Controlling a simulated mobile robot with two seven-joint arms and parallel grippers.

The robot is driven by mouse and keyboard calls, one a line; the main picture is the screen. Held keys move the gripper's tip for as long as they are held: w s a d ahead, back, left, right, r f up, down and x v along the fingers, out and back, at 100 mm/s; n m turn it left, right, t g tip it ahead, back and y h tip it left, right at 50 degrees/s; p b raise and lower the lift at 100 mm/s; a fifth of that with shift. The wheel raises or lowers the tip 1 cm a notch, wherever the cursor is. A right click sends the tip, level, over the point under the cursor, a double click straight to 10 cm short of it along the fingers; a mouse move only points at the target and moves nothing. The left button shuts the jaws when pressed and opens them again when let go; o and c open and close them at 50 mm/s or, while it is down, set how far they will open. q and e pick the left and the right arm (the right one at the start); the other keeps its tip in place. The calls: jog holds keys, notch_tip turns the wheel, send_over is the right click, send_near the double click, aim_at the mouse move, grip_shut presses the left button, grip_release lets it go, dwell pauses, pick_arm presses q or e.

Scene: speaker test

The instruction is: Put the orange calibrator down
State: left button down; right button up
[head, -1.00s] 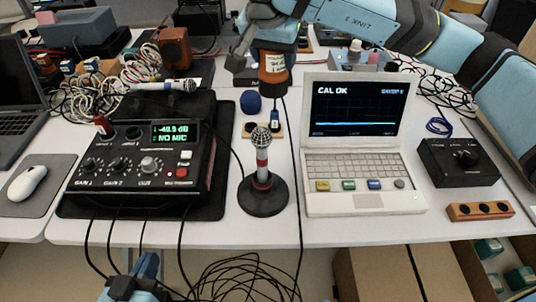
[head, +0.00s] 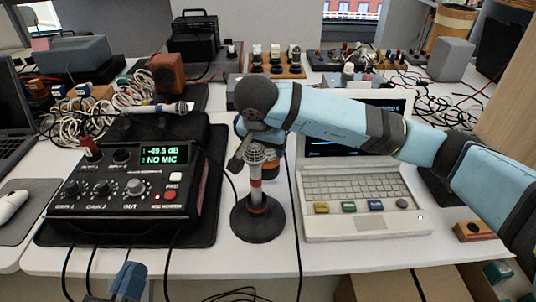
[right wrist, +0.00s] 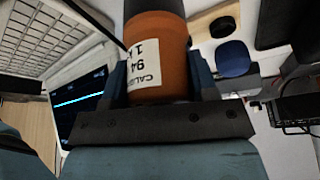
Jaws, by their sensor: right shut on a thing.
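The orange calibrator (right wrist: 158,60), a short cylinder with a white label and dark end, is between the fingers of my right gripper (right wrist: 165,85). The right gripper is shut on it. In the head view my right arm and the microphone hide most of it, and whether its base touches the table cannot be told. The microphone (head: 256,165), with red and white bands, stands upright on a round black base in front of that gripper. My left gripper (head: 127,282) shows only as a blue tip at the bottom edge; its jaws cannot be made out.
The black meter box (head: 130,185) reads NO MIC at left. The white laptop (head: 365,222) is at right, partly under my right arm. Cables hang off the front edge.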

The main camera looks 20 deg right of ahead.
pick_arm(q)
jog(key=shift+w+d+f, duration=0.1)
jog(key=shift+f, duration=0.5)
pick_arm(e)
jog(key=shift+f, duration=1.15)
jog(key=shift+f+b, duration=0.2)
jog(key=shift+b, duration=0.1)
jog(key=o, duration=1.1)
